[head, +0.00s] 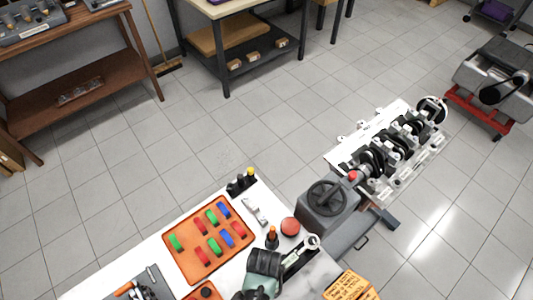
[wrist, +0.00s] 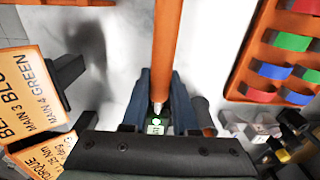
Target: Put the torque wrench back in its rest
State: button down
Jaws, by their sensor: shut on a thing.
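The torque wrench shows in the wrist view as a long orange handle (wrist: 167,45) with a metal neck and a small green-lit display. My gripper (wrist: 160,110) is shut around it near the neck; the handle runs off the top edge. The wrench appears held above the white bench top. In the head view my gripper (head: 292,262) is at the bench's right part, and a pale ring-shaped end (head: 312,241) sticks out past it. My arm hides most of the wrench there. Dark blocks (wrist: 68,72) stand beside the handle; I cannot tell whether they are the rest.
An orange tray (head: 178,262) of coloured shells lies left of my gripper. An orange-topped dark item (head: 272,238) and a red round piece (head: 290,226) stand close by. An orange sign (head: 350,287) stands at right. The engine block (head: 345,155) is beyond the bench.

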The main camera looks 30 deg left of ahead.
jog(key=shift+f+b, duration=0.6)
jog(key=shift+f, duration=0.2)
jog(key=c, duration=0.9)
grip_release()
jog(key=shift+r, duration=0.15)
jog(key=shift+r+p, duration=0.35)
jog(key=shift+p, duration=0.25)
jog(key=shift+r+p, duration=1)
jog(key=shift+p, duration=0.05)
jog(key=o, duration=0.5)
jog(key=shift+o, duration=0.2)
